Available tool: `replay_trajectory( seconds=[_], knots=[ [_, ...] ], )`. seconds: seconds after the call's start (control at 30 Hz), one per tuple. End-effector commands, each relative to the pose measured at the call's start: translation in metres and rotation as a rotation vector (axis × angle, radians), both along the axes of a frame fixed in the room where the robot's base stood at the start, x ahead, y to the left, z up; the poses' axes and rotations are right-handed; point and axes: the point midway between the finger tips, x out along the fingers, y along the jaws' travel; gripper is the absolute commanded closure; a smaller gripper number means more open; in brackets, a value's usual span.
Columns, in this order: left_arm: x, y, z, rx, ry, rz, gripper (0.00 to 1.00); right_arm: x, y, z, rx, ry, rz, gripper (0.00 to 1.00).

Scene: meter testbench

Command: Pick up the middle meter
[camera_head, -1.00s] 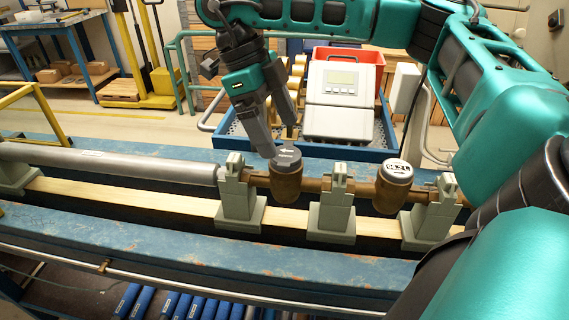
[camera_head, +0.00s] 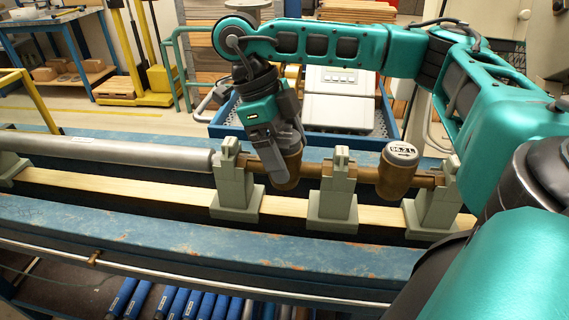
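Two brown meters with grey caps sit in the pipe line on the bench. One meter (camera_head: 291,168) is partly hidden behind my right gripper. The other meter (camera_head: 397,176), with a label on its cap, stands upright to its right. My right gripper (camera_head: 277,152) points down over the first meter, with one finger in front of it covering its left part and cap. The fingers look apart; I cannot tell whether they touch the meter. My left gripper is not in view.
Grey-green clamp blocks (camera_head: 335,192) stand beside the meters, and a grey pipe (camera_head: 110,152) runs left. A blue tray (camera_head: 225,128) with a grey display unit (camera_head: 338,106) lies behind. My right arm covers the right side. The blue front rail (camera_head: 150,225) is clear.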

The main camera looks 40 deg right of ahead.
Motion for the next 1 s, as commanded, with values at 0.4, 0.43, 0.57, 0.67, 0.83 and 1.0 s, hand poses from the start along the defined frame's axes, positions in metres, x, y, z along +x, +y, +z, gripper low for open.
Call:
replay_trajectory(
  seconds=[0.4,0.43,0.57,0.67,0.83,1.0],
  knots=[
    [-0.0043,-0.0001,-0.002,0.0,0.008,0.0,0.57,-0.0004,0.0009,-0.0004,0.002,0.002,0.002,0.5],
    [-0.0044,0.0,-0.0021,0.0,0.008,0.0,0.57,-0.0004,0.001,-0.0004,0.003,0.002,0.003,0.52],
    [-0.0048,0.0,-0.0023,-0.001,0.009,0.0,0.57,-0.0006,0.0013,-0.0006,0.002,0.004,0.004,0.65],
    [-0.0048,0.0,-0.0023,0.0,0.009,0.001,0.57,-0.0007,0.0013,-0.0008,0.002,0.004,0.004,0.74],
    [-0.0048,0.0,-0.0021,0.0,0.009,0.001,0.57,-0.0003,0.0014,0.0003,0.003,0.003,0.004,0.87],
    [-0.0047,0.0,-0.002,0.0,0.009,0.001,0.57,-0.0003,0.0014,0.0003,0.002,0.002,0.004,0.87]
  ],
)
